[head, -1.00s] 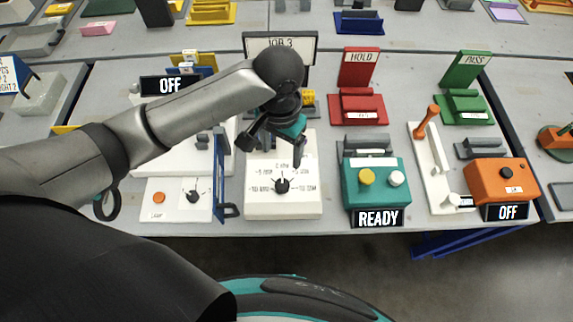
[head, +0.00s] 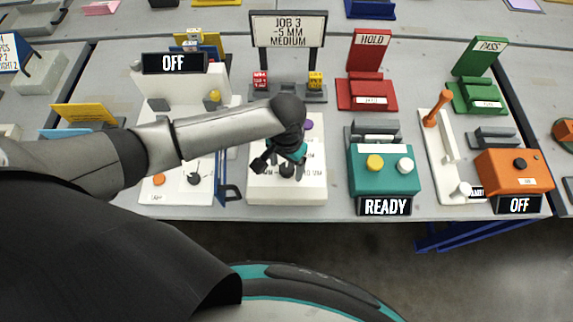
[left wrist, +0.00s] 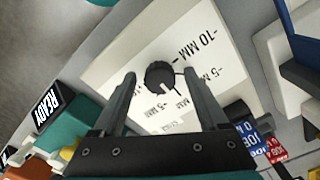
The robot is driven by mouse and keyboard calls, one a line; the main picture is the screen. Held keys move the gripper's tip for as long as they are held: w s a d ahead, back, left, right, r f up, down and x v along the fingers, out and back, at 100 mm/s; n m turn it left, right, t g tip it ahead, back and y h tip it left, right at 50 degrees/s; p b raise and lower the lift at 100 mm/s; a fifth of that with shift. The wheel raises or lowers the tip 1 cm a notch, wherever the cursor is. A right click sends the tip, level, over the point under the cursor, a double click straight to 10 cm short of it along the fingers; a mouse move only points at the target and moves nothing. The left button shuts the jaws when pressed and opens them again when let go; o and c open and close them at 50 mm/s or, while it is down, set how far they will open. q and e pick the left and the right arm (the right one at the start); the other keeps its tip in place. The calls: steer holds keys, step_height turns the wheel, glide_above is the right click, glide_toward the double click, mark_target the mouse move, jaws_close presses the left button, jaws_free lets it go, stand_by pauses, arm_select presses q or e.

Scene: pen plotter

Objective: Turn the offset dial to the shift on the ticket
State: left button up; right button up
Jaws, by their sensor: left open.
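The offset dial is a black knob (left wrist: 160,75) on a white sloped box (head: 262,190). In the left wrist view, printed marks around it include "-10 MM" and "-5 MM"; some others are partly hidden. I cannot tell exactly where its pointer stands. My left gripper (head: 280,166) is over the dial. In the left wrist view its open fingers (left wrist: 159,80) lie on either side of the knob, with gaps showing; I cannot tell the remaining height. The ticket (head: 288,30) behind reads "JOB 3, -5 MM, MEDIUM". My right gripper is not in view.
A teal box (head: 384,178) with yellow and white buttons and a "READY" sign stands right of the dial. Further right are a white lever panel (head: 442,165) and an orange box (head: 512,170). A blue upright panel (head: 222,165) stands close on the left.

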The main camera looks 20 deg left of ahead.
arm_select(q)
steer(key=shift+c, duration=0.3)
jaws_close()
stand_by(0.4)
